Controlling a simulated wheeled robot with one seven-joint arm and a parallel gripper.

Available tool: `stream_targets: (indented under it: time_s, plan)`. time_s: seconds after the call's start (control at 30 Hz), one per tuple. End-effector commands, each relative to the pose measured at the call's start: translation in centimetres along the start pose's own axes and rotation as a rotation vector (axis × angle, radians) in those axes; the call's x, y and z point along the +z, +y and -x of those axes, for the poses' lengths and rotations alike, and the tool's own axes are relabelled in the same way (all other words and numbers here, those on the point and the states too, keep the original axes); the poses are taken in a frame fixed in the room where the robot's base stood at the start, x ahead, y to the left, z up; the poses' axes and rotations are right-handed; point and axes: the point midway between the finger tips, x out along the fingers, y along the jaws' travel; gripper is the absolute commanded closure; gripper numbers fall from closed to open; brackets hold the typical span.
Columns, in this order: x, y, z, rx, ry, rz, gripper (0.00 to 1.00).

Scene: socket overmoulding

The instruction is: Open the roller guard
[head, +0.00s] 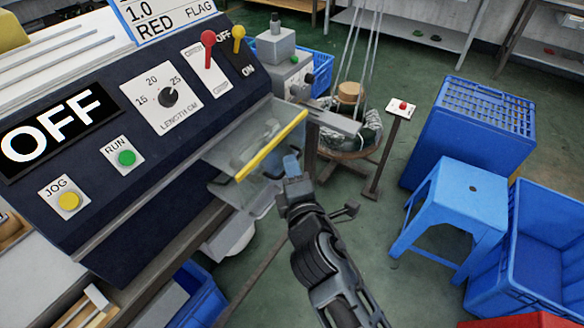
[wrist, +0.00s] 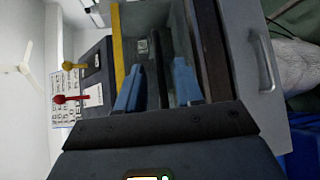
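The roller guard (head: 235,135) is a clear panel with a yellow edge bar, sticking out from the front of the dark machine in the head view. The yellow bar (wrist: 118,45) also shows in the wrist view, left of my fingers. My gripper (head: 291,166) is just beyond the right side of the yellow bar in the head view. In the wrist view its blue fingers (wrist: 158,88) are apart, with a dark bar (wrist: 157,65) between them. I cannot tell whether either finger touches that bar. The finger tips are partly hidden in the head view.
The control panel shows an OFF sign (head: 60,132), a length dial (head: 167,98) and red (head: 208,48) and yellow (head: 238,40) levers. A blue stool (head: 462,195) and blue crates (head: 470,125) stand at right. A red-button post (head: 390,150) stands behind my gripper. Green floor lies between.

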Motion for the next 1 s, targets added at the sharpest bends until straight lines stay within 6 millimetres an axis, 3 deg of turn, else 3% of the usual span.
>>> stream_targets:
  time_s: [0.17,0.43,0.8,1.0]
  plan:
    - [0.00,0.02,-1.21,0.001,0.000,-0.001,0.64]
    - [-0.01,0.00,-1.31,0.000,0.001,-0.001,0.64]
    - [-0.02,-0.01,-1.28,0.000,0.001,-0.001,0.99]
    - [-0.02,-0.03,-1.27,0.000,0.001,-0.001,1.00]
